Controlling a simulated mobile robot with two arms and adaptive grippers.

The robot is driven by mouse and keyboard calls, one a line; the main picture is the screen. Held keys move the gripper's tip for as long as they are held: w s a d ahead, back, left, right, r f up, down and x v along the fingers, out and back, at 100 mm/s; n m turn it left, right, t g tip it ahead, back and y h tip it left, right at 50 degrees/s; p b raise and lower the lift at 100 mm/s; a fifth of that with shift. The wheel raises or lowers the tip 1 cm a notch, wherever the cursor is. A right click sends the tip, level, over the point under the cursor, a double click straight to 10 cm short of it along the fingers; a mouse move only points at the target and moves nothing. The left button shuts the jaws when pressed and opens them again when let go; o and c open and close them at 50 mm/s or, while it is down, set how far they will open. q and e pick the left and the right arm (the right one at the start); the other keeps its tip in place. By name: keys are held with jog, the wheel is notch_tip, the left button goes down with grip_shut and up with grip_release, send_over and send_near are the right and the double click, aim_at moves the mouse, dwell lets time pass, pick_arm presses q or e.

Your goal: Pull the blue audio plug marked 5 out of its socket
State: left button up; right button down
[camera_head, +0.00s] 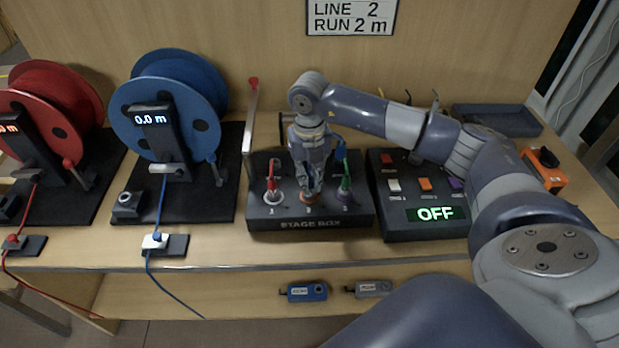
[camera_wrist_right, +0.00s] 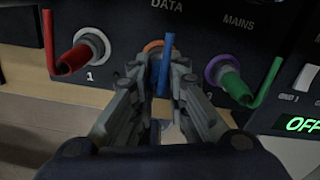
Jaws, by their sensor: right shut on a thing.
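The stage box (camera_head: 312,224) stands on the bench. My right gripper (camera_head: 308,186) points down at its middle front socket, which has an orange collar (camera_wrist_right: 153,46). In the right wrist view the gripper (camera_wrist_right: 158,82) is shut around the blue plug there. The plug's blue lead (camera_wrist_right: 165,62) rises between the fingers, and the fingers hide most of its body. No mark 5 is legible. Whether the plug is seated in the socket cannot be told. My left gripper is out of view.
A red plug (camera_wrist_right: 75,58) and a green plug (camera_wrist_right: 235,88) sit close on either side. Another blue connector (camera_head: 341,153) stands at the box's back right. A switch box (camera_head: 422,230) reading OFF is to the right; a blue cable reel (camera_head: 165,90) is to the left.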

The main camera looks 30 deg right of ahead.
jog(key=shift+r+p, duration=1.05)
jog(key=shift+r, duration=0.55)
jog(key=shift+r+p, duration=0.8)
jog(key=shift+r, duration=0.6)
